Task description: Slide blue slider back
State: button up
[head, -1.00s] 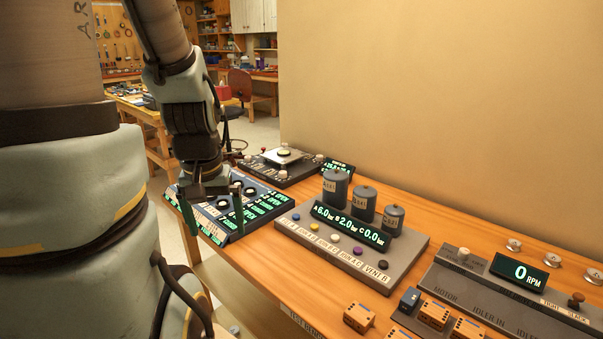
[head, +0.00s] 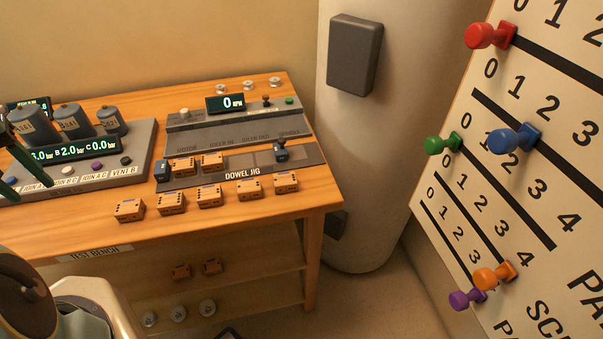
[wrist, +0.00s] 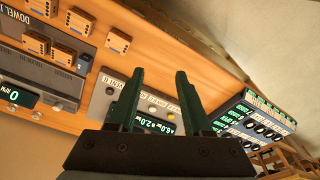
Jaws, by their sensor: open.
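The blue slider (head: 515,138) is a round knob on a square base on the pale numbered panel (head: 575,262) at the right of the head view. It sits on a dark slot, some way down and right from that slot's upper-left end. My gripper (wrist: 160,78) is open and empty in the wrist view, with the test bench beneath it. In the head view only parts of its dark green fingers show at the left edge, far from the panel. The blue slider is not in the wrist view.
Red (head: 490,36), green (head: 442,144), orange (head: 494,276) and purple (head: 467,299) sliders share the panel. The wooden bench (head: 90,222) with tank console, dowel jig and blocks fills the left and middle. A pale column (head: 365,180) and bare floor lie between bench and panel.

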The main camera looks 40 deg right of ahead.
aim_at(279, 148)
jog(key=k+l+z, duration=0.2)
jog(key=z, duration=0.15)
jog(key=k+l+z, duration=0.5)
jog(key=l+z, duration=0.2)
